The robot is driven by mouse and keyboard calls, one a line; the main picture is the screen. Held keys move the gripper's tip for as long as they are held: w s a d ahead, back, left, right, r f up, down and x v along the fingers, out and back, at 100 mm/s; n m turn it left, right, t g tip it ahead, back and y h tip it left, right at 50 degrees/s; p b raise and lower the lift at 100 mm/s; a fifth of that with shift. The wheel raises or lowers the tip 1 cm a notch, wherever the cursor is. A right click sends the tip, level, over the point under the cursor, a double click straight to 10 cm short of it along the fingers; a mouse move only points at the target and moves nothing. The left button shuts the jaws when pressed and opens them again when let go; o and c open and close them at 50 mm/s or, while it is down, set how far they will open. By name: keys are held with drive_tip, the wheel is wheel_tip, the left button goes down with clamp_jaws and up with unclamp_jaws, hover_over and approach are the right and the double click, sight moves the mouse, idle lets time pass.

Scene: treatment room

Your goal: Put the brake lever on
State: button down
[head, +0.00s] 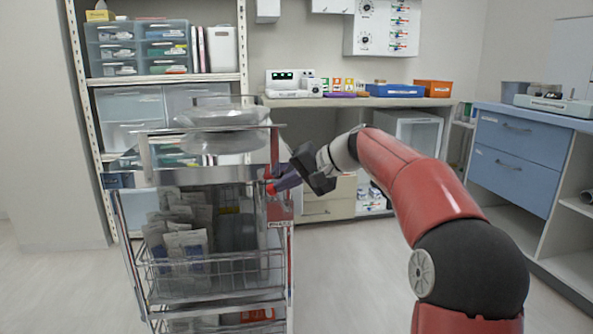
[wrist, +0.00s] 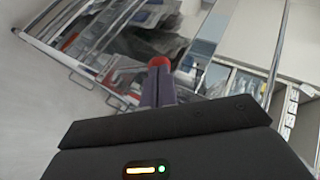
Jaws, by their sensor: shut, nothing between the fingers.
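The brake lever, a small red piece (head: 270,188), is at the right side of the metal trolley (head: 215,175), just below its top. In the wrist view its rounded red end (wrist: 159,62) shows straight ahead of my fingertips. My gripper (head: 277,184) is shut and empty, with its fingers pointing left at the lever. The two fingers also lie together in the wrist view (wrist: 158,82). The fingertips overlap the lever in the picture, so I cannot tell whether they touch it. The rest of the lever and its tilt are hidden.
The trolley carries a clear bowl (head: 222,140) on top and a wire basket (head: 215,275) of packets below. A shelf rack (head: 165,78) and a counter (head: 350,102) stand behind. Blue drawers (head: 515,150) are at the right. Floor between trolley and drawers is clear.

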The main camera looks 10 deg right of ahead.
drive_tip(key=a+n+h+p, duration=0.1)
drive_tip(key=a+h+p, duration=0.1)
drive_tip(key=shift+a+g+h+p, duration=0.3)
drive_tip(key=shift+p, duration=0.1)
drive_tip(key=a+f+h+p, duration=0.1)
drive_tip(key=a+f+h, duration=0.1)
drive_tip(key=a+f, duration=0.2)
drive_tip(key=shift+f+n+h+p, duration=0.15)
drive_tip(key=shift+n+h+p, duration=0.15)
drive_tip(key=shift+p, duration=0.1)
drive_tip(key=shift+a+f, duration=0.2)
drive_tip(key=shift+f, duration=0.05)
drive_tip(key=shift+s, duration=0.1)
drive_tip(key=s+d+r+p, duration=0.1)
drive_tip(key=s+r+p, duration=0.2)
drive_tip(key=r, duration=1)
drive_tip(key=s, duration=0.3)
drive_tip(key=shift+s+d, duration=0.1)
